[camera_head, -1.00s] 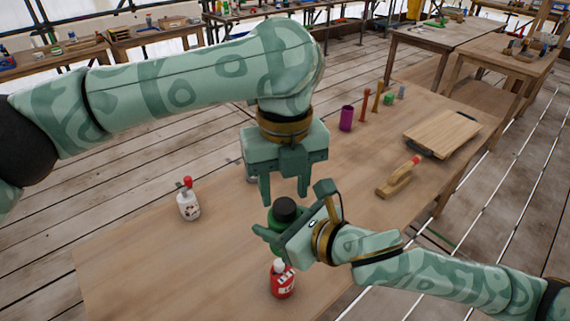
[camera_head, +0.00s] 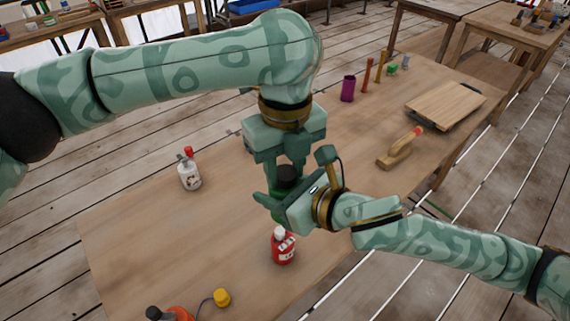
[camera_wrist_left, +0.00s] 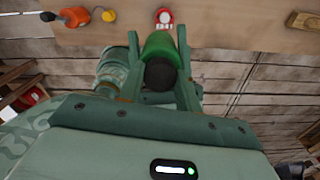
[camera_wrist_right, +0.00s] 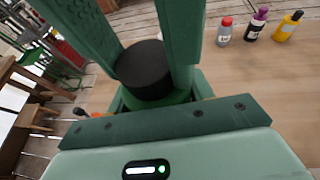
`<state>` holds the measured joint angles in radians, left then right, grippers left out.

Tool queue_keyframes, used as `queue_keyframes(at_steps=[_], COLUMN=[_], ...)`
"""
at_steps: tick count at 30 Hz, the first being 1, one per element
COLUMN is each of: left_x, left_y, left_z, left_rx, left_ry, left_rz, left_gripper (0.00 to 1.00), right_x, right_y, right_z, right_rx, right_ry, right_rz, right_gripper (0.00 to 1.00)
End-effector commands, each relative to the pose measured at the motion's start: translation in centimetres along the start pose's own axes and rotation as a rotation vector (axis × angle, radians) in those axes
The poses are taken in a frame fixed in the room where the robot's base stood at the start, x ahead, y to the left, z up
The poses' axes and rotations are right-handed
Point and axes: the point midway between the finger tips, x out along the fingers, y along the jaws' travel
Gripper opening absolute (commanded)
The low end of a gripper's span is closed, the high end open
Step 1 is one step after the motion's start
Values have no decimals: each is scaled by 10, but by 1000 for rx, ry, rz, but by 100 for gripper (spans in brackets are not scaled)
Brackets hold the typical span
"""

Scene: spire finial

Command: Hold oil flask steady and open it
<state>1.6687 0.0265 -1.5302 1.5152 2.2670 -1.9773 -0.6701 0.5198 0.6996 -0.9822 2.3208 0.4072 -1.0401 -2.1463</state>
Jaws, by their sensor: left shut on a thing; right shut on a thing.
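The oil flask is green with a black cap. In the head view its cap (camera_head: 287,174) shows between the two grippers, and little of the body is visible. My left gripper (camera_head: 285,166) comes down from above and is shut on the cap. My right gripper (camera_head: 280,196) reaches in from the right and is shut on the flask body. The left wrist view shows the green body (camera_wrist_left: 159,44) and the dark cap (camera_wrist_left: 160,75) between my left fingers. The right wrist view shows the cap (camera_wrist_right: 145,68) above a green rim (camera_wrist_right: 152,101), between my right fingers.
A red bottle (camera_head: 283,247) stands close in front of the grippers. An orange item (camera_head: 180,314) and a yellow knob (camera_head: 221,297) lie at the near edge.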

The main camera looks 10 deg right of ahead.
Motion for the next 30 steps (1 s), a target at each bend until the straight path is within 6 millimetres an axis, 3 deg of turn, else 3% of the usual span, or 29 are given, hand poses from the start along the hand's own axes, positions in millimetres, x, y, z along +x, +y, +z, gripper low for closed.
queue_keyframes(at_steps=[3, 9, 10, 12, 21, 30], left_x=[0, 0, 0, 0, -3, -41], left_y=[0, 0, 0, 0, 0, 0], left_z=[0, 0, 0, 0, 0, 0], left_rx=[-96, -96, -96, -96, -94, -94], left_ry=[0, 1, 1, 1, 0, -1], left_rz=[0, -1, -1, -1, -1, -1], left_gripper=[7, 7, 37, 56, 56, 56], right_x=[0, 0, 0, 0, 0, 0], right_y=[0, 0, 0, 0, 0, 0], right_z=[0, 0, 0, 0, 0, 0], right_rx=[0, 0, 0, 0, 0, 0], right_ry=[-1, -1, -1, -1, -1, -1], right_rz=[1, 1, 1, 1, 1, 0], right_gripper=[0, 0, 0, 0, 0, 0])
